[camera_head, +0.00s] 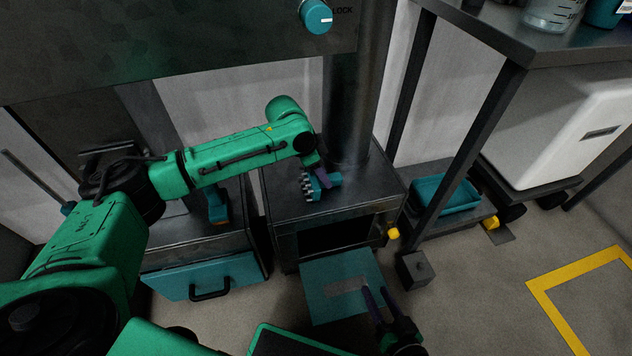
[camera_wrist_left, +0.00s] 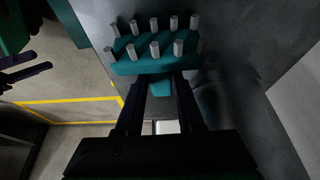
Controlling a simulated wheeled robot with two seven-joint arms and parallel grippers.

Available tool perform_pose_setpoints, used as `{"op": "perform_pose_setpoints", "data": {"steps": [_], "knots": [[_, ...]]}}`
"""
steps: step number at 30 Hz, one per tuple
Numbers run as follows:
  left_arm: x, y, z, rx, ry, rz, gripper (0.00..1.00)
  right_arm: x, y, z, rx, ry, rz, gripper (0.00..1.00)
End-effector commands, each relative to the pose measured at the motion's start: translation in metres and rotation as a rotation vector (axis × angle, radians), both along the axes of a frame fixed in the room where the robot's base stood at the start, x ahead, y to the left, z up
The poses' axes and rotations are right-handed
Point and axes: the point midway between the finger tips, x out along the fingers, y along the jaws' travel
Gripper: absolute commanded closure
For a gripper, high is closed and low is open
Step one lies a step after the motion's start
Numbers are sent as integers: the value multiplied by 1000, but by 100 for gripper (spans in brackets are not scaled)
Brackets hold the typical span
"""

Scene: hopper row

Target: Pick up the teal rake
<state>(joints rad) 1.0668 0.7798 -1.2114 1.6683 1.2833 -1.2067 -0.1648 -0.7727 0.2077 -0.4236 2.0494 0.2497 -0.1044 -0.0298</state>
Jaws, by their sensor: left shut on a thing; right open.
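The teal rake (camera_head: 327,183) has a short block-like head with several grey tines. It is at the top of the middle dark cabinet, beside the thick metal column. In the left wrist view the rake (camera_wrist_left: 150,67) shows with its tines pointing away from my fingers. My left gripper (camera_head: 319,172) is shut on the rake; its two dark fingers (camera_wrist_left: 160,105) close around the short teal stub behind the head. I cannot tell whether the rake touches the cabinet top. My right gripper (camera_head: 381,302) is open and empty, low in front of the teal flap.
The middle cabinet (camera_head: 285,212) has a dark opening and a teal flap (camera_head: 318,275) hanging out in front. A teal drawer (camera_head: 180,278) is at left. A teal tray (camera_head: 447,193) and dark table leg (camera_head: 470,150) stand at right. Floor beyond is open.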

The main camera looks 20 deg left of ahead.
Motion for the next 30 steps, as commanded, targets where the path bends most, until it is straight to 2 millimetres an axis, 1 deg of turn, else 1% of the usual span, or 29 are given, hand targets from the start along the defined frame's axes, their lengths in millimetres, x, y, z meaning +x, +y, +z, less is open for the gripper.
{"op": "perform_pose_setpoints", "data": {"steps": [5, 8, 10, 13, 18, 22, 26, 30], "knots": [[0, 0, 1, -1, -1, 0, 100, 0, 0, 0, 0, 1, 0, 50], [-1, -1, 5, -1, 0, 0, 100, 0, 0, 5, -1, 3, 1, 50], [-3, -2, 11, -2, 0, 0, 100, -1, 0, 11, -5, 11, 5, 50], [-3, -3, 24, -1, -2, 0, 100, 1, 0, 23, -11, 17, 11, 50], [-3, -3, 54, -2, -2, 0, 100, 2, -2, 42, -31, 31, 21, 50], [-3, -3, 76, -2, -2, 0, 100, 1, -5, 53, -62, 70, 39, 50], [-24, -15, 73, 0, 2, -4, 100, 4, -14, 55, -119, 134, 55, 50], [-53, -33, 74, -1, 3, -4, 100, 4, -29, 61, -194, 226, 72, 50]]}}
